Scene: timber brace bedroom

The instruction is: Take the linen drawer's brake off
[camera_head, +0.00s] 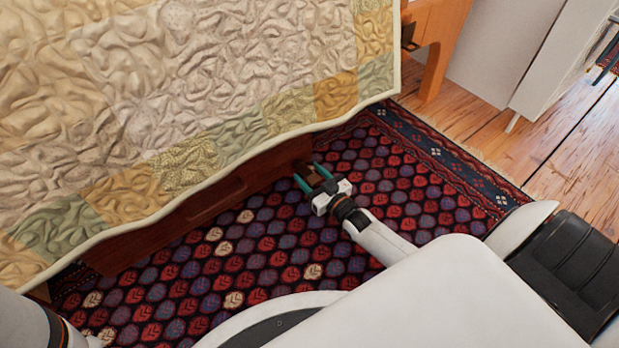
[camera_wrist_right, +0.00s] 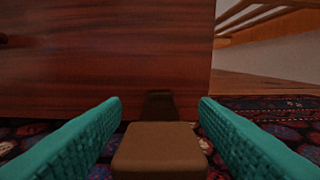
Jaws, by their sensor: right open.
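The linen drawer (camera_head: 205,207) is a long dark red-brown wooden box under the bed, with a slot-like recess in its front. Its front also fills the upper left of the right wrist view (camera_wrist_right: 100,70). A brown brake pedal (camera_wrist_right: 160,150) juts out low at the drawer's right end, with a darker stem (camera_wrist_right: 158,105) behind it against the wood. My right gripper (camera_head: 309,172) is open, its teal fingers on either side of the pedal, with gaps showing in the wrist view. My left gripper is out of view; only part of that arm shows at lower left.
A quilt (camera_head: 200,90) hangs over the bed and covers the drawer's top. A patterned red and blue rug (camera_head: 400,190) lies in front, with bare plank floor (camera_head: 560,140) to the right. An orange wooden bed leg (camera_head: 436,50) stands beyond the drawer's right end.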

